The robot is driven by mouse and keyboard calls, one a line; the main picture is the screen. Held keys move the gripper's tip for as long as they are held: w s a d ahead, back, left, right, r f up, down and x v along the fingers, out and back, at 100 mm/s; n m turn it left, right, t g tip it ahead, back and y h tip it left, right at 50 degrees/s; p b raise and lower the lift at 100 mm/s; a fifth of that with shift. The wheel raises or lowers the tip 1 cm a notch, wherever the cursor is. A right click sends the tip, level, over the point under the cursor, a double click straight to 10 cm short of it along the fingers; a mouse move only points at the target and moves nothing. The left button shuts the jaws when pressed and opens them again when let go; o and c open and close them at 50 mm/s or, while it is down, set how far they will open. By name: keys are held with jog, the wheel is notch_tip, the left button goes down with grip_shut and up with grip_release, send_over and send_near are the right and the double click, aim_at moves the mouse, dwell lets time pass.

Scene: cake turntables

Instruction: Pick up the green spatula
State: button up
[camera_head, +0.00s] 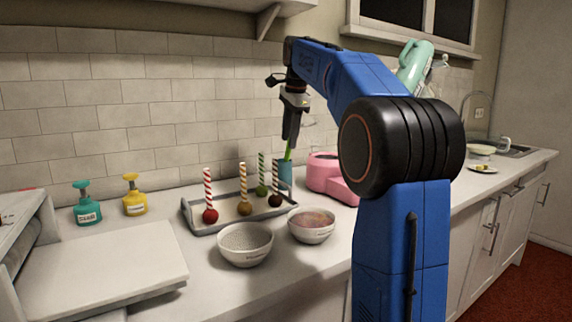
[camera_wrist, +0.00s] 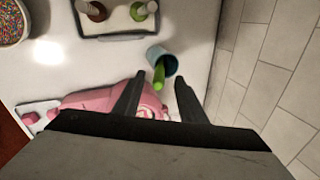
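The green spatula (camera_head: 288,152) stands in a blue-teal cup (camera_head: 285,172) on the counter, against the tiled wall. In the wrist view the green spatula (camera_wrist: 159,75) points up out of the cup (camera_wrist: 163,58), toward my camera. My gripper (camera_head: 291,138) is above the cup in the head view. In the wrist view my gripper (camera_wrist: 157,82) is open, its two fingers apart, with the spatula's end showing between and just beyond the fingertips. I cannot tell how far above the spatula the fingertips are. The spatula's lower part is hidden in the cup.
A tray (camera_head: 200,229) with several striped sticks is left of the cup. A pink appliance (camera_head: 322,172) stands close on its right. Two bowls, one white (camera_head: 245,256) and one with sprinkles (camera_head: 312,237), are in front. Green (camera_head: 87,211) and yellow (camera_head: 134,204) bottles stand left.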

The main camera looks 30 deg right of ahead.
aim_at(289, 154)
jog(key=shift+x, duration=1.9)
jog(key=shift+s+d, duration=0.1)
jog(key=shift+d, duration=0.1)
jog(key=shift+c, duration=0.4)
grip_shut()
